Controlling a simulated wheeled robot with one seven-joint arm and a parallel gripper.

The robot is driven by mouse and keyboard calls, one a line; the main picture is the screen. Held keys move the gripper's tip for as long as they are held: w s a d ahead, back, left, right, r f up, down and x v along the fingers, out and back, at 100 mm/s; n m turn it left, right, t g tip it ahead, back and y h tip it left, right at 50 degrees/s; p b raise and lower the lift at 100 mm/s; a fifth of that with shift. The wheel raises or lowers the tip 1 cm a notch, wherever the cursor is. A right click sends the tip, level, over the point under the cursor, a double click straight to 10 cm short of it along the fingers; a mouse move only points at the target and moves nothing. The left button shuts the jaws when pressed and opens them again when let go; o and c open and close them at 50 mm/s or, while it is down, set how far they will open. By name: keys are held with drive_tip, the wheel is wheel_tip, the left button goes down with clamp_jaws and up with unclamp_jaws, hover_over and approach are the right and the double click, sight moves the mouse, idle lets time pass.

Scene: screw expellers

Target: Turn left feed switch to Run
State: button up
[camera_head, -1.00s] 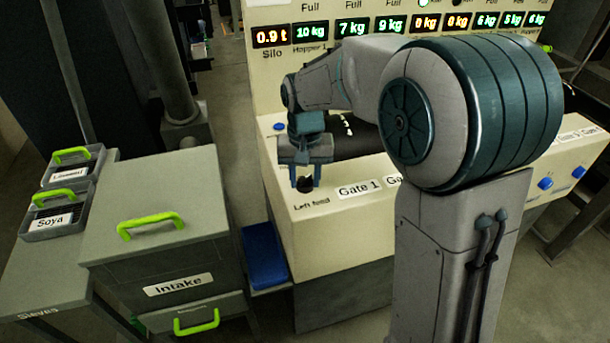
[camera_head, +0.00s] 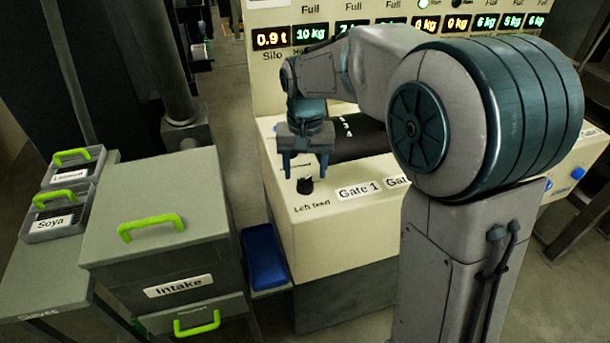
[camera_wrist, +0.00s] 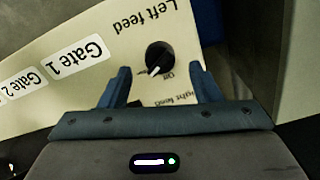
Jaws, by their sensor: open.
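The left feed switch (camera_head: 305,186) is a small black knob on the front left of the cream control panel, above the printed words "Left feed". In the wrist view the knob (camera_wrist: 159,57) shows a white pointer line aimed toward the word "Off". My gripper (camera_head: 304,172) is open above and just behind the knob, with its fingers pointing down. In the wrist view the two fingers of my gripper (camera_wrist: 157,78) stand apart, and the knob lies beyond the gap between them, clear of both. The "Run" marking is not readable.
"Gate 1" (camera_head: 358,191) and "Gate 2" labels sit right of the knob. A dark cylinder (camera_head: 362,142) lies behind my gripper. A grey intake cabinet (camera_head: 160,250) with green handles and a blue bin (camera_head: 264,255) stand to the left. Lit weight displays (camera_head: 271,38) line the back.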

sight(305, 180)
wheel_tip(305, 180, up, 11)
drive_tip(key=shift+f+p, duration=0.2)
drive_tip(key=shift+p, duration=0.2)
drive_tip(key=s+d+f+t+p, duration=0.1)
drive_tip(key=s+d+f+p, duration=0.1)
drive_tip(key=s+d, duration=0.5)
drive_tip(key=s+d+f+t+p, duration=0.1)
drive_tip(key=s+d+f+p, duration=0.1)
drive_tip(key=s+d, duration=0.4)
drive_tip(key=s+f, duration=0.1)
drive_tip(key=s, duration=0.4)
drive_tip(key=shift+s+d+f+t, duration=0.2)
drive_tip(key=shift+s+d+t, duration=0.15)
drive_tip(key=shift+d+t, duration=0.05)
